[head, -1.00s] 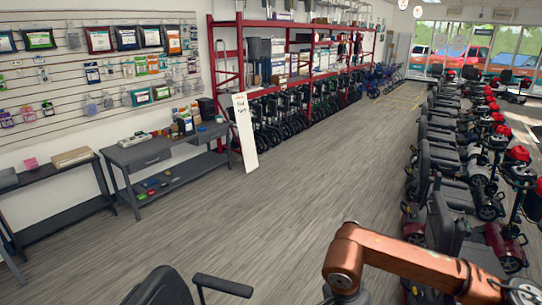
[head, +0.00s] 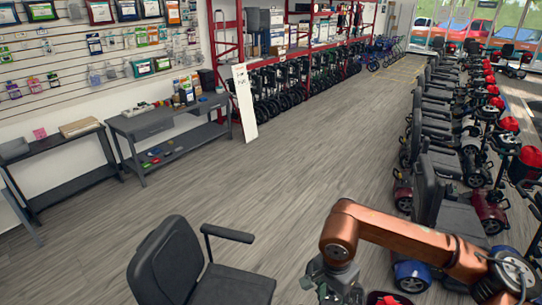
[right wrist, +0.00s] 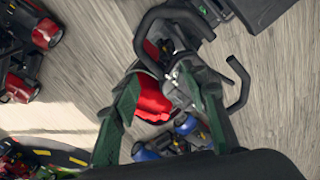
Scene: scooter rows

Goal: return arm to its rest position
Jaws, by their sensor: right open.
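My right arm (head: 405,236), copper-coloured, comes in from the right in the head view and bends down at its elbow-like joint. Its gripper end is at the bottom edge and partly cut off. In the right wrist view my right gripper (right wrist: 160,78) has its two green fingers spread apart. Beyond and between them are a red item (right wrist: 152,100) and the black handlebars (right wrist: 172,22) of a scooter. I see nothing clearly gripped; whether the fingers touch the scooter I cannot tell. My left gripper is not in view.
A black scooter seat (head: 168,262) with an armrest stands just left of my right arm. A row of scooters (head: 440,150) lines the right side. Grey tables (head: 160,120) and red shelving (head: 240,60) stand at the left and back. The grey floor (head: 280,190) between is clear.

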